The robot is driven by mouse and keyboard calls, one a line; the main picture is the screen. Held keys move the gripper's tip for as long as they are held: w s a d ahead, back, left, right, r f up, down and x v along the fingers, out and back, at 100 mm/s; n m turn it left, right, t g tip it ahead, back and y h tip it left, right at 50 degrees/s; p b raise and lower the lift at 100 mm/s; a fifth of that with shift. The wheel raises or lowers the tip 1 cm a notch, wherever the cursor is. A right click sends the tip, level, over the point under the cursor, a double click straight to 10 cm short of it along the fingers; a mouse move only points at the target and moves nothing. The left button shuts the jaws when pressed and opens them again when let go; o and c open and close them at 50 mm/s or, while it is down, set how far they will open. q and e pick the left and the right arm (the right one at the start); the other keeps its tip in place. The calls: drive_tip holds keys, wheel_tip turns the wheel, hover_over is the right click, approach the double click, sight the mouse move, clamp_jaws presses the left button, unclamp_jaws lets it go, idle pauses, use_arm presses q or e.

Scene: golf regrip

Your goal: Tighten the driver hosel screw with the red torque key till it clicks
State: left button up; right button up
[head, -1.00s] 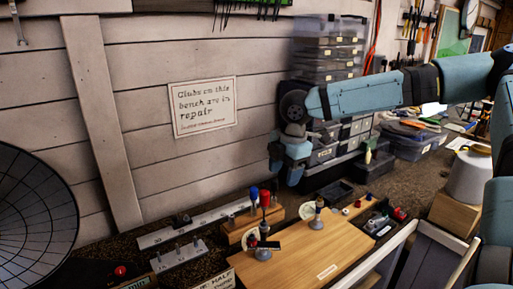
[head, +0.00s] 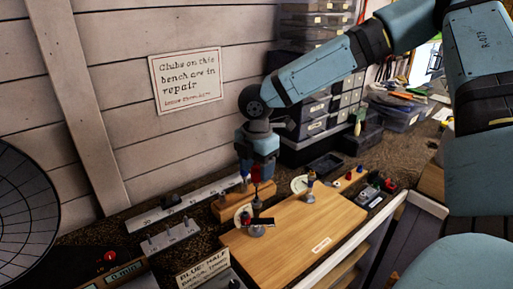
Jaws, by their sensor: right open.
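The red torque key (head: 256,173) stands upright with its shaft down, near a small wooden block (head: 230,207) at the back left of the wooden board. My right gripper (head: 257,180) points down from above at the key's red handle and is open. Its fingers are beside the handle; I cannot tell whether they touch it. A dark club part (head: 263,222), perhaps the driver head, sits in a small grey holder (head: 256,231) on the board, just in front of the key. The hosel screw is too small to make out. My left gripper is out of view.
The wooden board (head: 300,245) is mostly bare. A second holder (head: 309,192) stands at its back. A pale metal strip (head: 150,220) and pegged block (head: 170,238) lie left. A "BLUE HALF" sign (head: 203,268) stands in front. Drawers (head: 312,118) stand behind.

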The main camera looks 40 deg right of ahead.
sight(257, 177)
drive_tip(key=shift+f, duration=1.65)
clamp_jaws()
drive_tip(key=m, duration=0.5)
drive_tip(key=shift+m, duration=0.3)
drive_tip(key=shift+m, duration=1)
drive_tip(key=m, duration=0.3)
drive_tip(key=shift+m+b, duration=0.4)
